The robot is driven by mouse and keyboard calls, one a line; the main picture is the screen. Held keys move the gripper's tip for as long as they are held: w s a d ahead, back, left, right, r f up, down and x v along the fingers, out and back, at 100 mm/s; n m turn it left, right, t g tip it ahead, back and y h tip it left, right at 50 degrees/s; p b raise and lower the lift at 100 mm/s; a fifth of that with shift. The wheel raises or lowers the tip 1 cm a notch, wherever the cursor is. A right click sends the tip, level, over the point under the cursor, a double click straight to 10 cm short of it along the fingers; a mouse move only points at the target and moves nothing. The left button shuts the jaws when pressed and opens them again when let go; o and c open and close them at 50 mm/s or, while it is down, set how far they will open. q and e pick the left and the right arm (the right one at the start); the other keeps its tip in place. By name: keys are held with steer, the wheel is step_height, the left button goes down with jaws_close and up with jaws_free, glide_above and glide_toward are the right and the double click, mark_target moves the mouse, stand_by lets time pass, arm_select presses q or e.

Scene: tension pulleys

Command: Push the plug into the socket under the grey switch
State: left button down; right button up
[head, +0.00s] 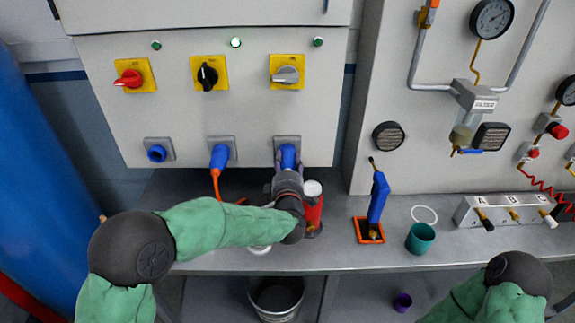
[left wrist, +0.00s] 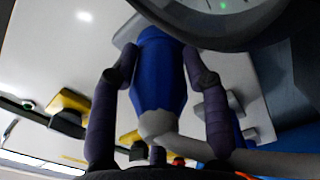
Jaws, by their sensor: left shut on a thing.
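The grey switch (head: 287,75) is on a yellow plate at the right of the panel. The socket (head: 278,142) below it has a grey plate, largely covered by a blue plug (head: 288,155). My left gripper (head: 288,167) is shut on this plug, from below and in front. In the left wrist view the blue plug (left wrist: 158,75) lies between the two purple fingers of the left gripper (left wrist: 160,70), with a grey cable end towards me. The plug's front end meets the socket plate; how deep it sits is hidden. My right gripper is out of view.
A second blue plug (head: 219,156) with an orange cable sits in the middle socket. The left socket (head: 157,150) has no plug. Below stand a red can (head: 313,212), a blue-handled tool (head: 378,197) and a teal cup (head: 420,238) on the grey bench (head: 340,255).

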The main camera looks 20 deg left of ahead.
arm_select(q)
steer(key=shift+w, duration=0.1)
steer(key=c, duration=0.5)
jaws_free()
